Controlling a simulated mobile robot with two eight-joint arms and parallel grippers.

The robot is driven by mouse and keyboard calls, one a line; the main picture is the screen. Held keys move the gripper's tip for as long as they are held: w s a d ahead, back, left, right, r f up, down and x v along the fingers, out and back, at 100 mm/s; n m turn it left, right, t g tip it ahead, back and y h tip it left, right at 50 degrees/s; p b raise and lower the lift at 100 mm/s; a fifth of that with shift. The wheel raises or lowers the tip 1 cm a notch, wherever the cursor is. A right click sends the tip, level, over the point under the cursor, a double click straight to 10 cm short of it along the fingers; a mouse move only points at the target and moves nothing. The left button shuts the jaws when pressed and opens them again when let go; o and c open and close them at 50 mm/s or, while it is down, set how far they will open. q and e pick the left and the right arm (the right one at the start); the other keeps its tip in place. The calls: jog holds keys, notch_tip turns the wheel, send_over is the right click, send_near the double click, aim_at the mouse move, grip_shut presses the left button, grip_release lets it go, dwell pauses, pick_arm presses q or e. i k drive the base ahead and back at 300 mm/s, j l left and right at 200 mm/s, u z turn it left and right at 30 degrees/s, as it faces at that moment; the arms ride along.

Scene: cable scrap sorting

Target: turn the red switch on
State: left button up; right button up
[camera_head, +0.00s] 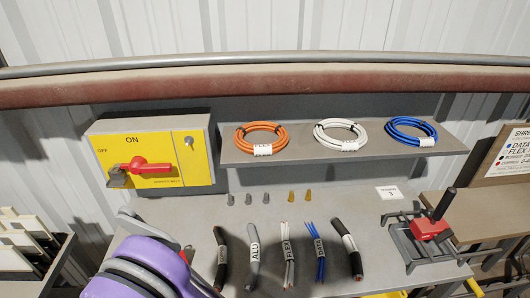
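The red switch (145,166) is a rotary handle on the yellow face of a grey box (201,150) at the left of the bench. Its lever lies nearly level and points left, toward the side lettered OFF; ON is lettered above it. A dark grey block (118,180) sits at the lever's left end; I cannot tell whether it is part of the switch. Purple and grey parts of my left arm show at the lower left, below and apart from the switch. Its fingertips cannot be made out. My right gripper is out of view.
Orange (262,137), white (340,133) and blue (411,129) cable coils lie on a shelf (300,155). Several labelled cable pieces lie on the bench (190,207). A red and grey clamp-like tool (430,230) stands at right. The space before the switch is open.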

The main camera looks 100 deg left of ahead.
aim_at(138, 165)
jog(key=u, duration=4.5)
